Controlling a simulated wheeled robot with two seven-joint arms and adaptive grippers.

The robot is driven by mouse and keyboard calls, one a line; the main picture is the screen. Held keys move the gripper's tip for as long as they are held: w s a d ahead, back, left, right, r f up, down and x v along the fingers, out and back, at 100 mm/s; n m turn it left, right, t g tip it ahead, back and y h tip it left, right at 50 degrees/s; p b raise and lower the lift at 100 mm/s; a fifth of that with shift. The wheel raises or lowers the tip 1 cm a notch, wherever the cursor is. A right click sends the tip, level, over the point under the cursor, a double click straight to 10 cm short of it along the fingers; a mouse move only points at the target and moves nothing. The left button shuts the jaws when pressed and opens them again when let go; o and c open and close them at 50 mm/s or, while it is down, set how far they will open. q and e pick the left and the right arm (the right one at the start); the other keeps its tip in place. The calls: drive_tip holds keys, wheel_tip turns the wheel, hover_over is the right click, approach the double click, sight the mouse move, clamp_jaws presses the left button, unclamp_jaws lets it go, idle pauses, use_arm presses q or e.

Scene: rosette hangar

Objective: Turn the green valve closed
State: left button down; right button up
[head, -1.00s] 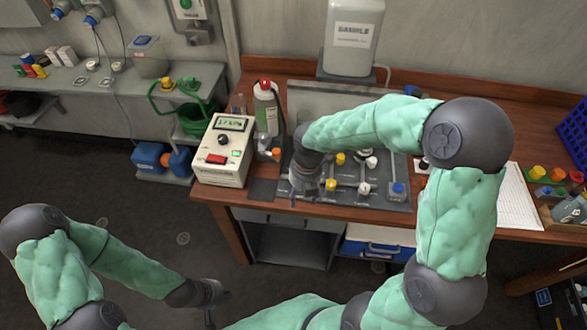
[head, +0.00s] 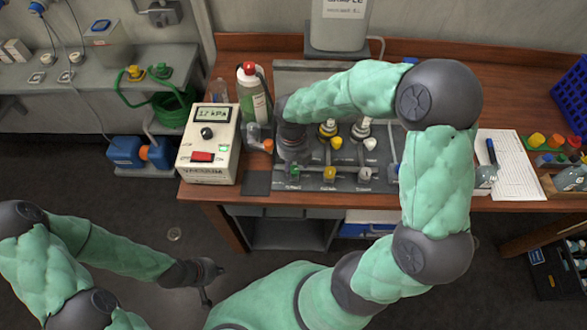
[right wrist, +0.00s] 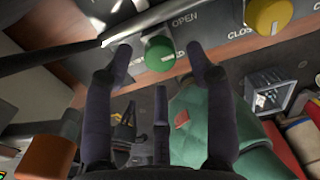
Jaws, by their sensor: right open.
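The green valve knob (right wrist: 158,53) sits on the dark panel (right wrist: 215,20), close to the printed word OPEN in the right wrist view. A little of its green also shows in the head view (head: 294,171), at the panel's front left. My right gripper (right wrist: 160,46) is open, with one finger on each side of the green knob and visible gaps between. In the head view my right wrist hides most of that gripper. My left gripper (head: 211,284) hangs low over the floor, away from the bench; its jaw opening is unclear.
Yellow knobs (head: 330,174) and white knobs (head: 365,174) stand right of the green one. A vacuum meter (head: 207,165) and a spray bottle (head: 252,98) stand left of the panel. A paper sheet (head: 515,165) lies on the right of the wooden bench (head: 445,193).

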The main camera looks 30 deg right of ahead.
sight(294, 171)
drive_tip(key=shift+f, duration=1.15)
clamp_jaws()
